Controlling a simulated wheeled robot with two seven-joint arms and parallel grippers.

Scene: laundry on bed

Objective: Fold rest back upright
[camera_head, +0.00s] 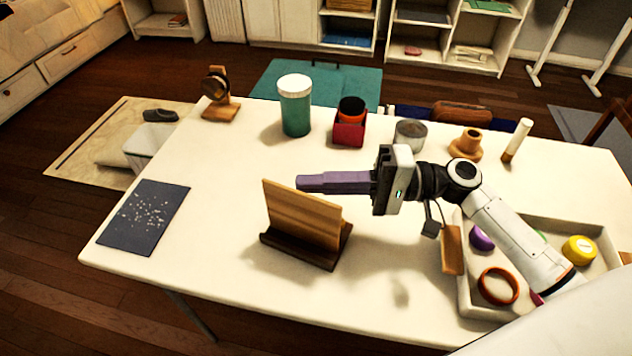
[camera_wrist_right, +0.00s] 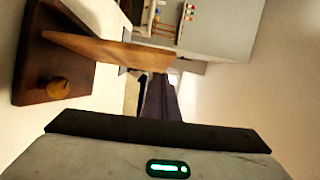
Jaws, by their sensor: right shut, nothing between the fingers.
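The wooden rest has a light brown back panel (camera_head: 302,213) that stands up, leaning a little, on a dark brown base (camera_head: 300,250) near the middle of the white table. In the right wrist view the back panel (camera_wrist_right: 110,50) shows edge-on, rising from the dark base (camera_wrist_right: 40,60), with a round brass-coloured knob (camera_wrist_right: 58,88) on the base. My right gripper (camera_head: 302,184) reaches in from the right with its fingers shut and empty. Its fingertips are above and just behind the panel's top edge; whether they touch it I cannot tell. My left gripper is not in view.
A tray (camera_head: 465,290) with several small items lies under my right arm. A green jar (camera_head: 295,110), red holder (camera_head: 349,130), grey tin (camera_head: 410,134) and headphone stand (camera_head: 220,108) line the back of the table (camera_head: 210,215). A dark mat (camera_head: 145,217) lies at left; between it and the rest is clear.

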